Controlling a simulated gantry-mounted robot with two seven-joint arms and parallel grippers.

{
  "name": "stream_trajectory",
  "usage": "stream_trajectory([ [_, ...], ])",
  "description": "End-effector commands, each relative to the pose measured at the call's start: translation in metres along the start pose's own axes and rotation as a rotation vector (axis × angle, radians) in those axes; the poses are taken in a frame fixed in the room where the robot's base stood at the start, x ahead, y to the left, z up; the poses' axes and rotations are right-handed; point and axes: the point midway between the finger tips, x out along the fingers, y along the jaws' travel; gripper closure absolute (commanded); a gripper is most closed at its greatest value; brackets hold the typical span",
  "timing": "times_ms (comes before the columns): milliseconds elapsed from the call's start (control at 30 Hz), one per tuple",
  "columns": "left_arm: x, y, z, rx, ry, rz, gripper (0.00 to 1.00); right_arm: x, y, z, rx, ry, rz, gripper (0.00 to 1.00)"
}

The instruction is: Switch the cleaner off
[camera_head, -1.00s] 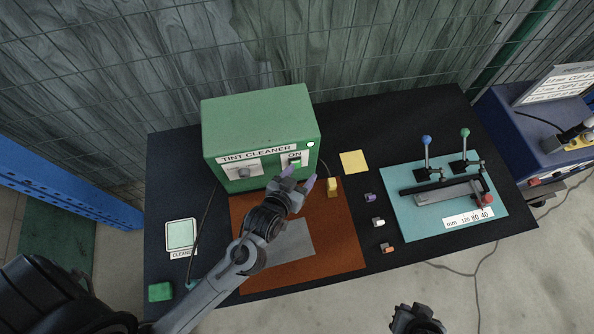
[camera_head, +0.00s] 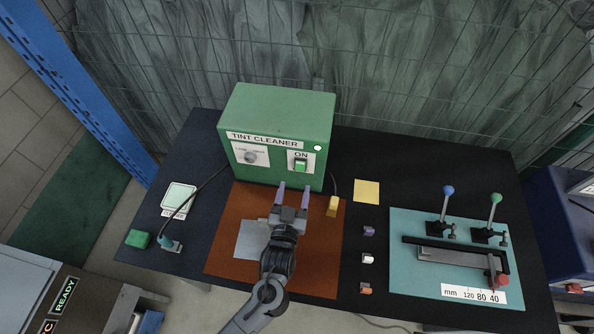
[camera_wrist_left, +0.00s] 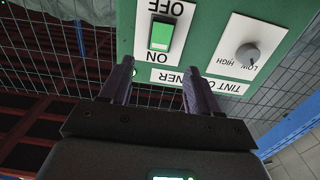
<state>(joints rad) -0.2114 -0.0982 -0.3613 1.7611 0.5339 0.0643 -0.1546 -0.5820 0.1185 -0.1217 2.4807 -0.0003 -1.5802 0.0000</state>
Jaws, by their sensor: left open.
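The tint cleaner (camera_head: 277,120) is a green box at the back of the dark table. Its front has a green rocker switch (camera_head: 300,166) on a white plate, with ON above it, and a small bright white lamp at the upper right. The switch also shows upside down in the left wrist view (camera_wrist_left: 161,34), with OFF at its other end. My left gripper (camera_head: 292,190) is open and empty, its purple fingers pointing at the box front just below the switch. In the left wrist view the fingers (camera_wrist_left: 158,64) stand apart, near the ON end. My right gripper is out of view.
A grey LOW/HIGH knob (camera_head: 250,157) sits left of the switch. A yellow block (camera_head: 332,206) stands right of the gripper on the brown mat (camera_head: 222,228). A teal board (camera_head: 400,270) with levers is at the right. A wire mesh fence rises behind the table.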

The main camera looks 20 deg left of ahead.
Motion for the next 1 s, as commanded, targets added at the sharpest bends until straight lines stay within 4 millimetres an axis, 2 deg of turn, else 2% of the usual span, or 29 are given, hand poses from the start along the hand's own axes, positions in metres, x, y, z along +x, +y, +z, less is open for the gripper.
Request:
stream_trajectory([
  [100,0.021,0.0,-0.001,0.0,0.002,-0.001,0.38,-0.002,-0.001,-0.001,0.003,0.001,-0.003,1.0],
  [300,0.052,0.0,-0.001,0.0,0.001,0.0,0.38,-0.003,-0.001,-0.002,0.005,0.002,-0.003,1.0],
  [500,0.072,0.0,0.0,0.0,-0.001,0.001,0.38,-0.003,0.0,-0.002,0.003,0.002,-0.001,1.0],
  [933,0.079,0.0,0.001,-0.001,-0.002,0.0,0.38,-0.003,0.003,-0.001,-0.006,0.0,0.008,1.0],
  [1000,0.079,0.0,0.001,0.0,-0.002,0.0,0.47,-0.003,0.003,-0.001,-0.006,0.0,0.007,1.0],
])
